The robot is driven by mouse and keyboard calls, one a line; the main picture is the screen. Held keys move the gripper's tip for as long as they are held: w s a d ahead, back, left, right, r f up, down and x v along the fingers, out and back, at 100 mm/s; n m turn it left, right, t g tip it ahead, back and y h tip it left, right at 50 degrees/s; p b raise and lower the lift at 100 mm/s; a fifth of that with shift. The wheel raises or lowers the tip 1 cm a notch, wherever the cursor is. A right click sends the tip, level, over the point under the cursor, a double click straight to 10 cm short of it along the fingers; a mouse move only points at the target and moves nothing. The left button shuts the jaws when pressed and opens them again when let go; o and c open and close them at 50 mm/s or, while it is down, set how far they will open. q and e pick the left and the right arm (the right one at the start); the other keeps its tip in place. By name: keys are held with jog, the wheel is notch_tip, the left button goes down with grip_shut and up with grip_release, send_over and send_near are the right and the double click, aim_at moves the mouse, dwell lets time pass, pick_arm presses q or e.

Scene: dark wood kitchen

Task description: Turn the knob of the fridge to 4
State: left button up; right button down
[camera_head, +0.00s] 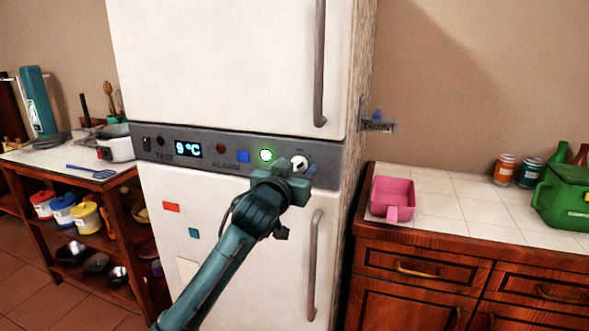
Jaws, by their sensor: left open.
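The white fridge (226,65) stands in the middle of the head view. A grey control panel (190,156) runs across it between the upper and lower doors. Its display (188,149) reads 9°C. The white round knob (299,163) is at the panel's right end, partly hidden behind my gripper. The knob's number marks are too small to read. My left gripper (300,180) is open, right at the knob, with its fingers around or just in front of it; I cannot tell whether they touch it. My right gripper is not in view.
Vertical door handles (314,265) sit close by. A counter with a pink dustpan-like container (393,196) and a green box (566,198) stands right; shelves stand left.

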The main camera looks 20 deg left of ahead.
pick_arm(q)
jog(key=shift+c, duration=0.4)
jog(key=c, duration=0.9)
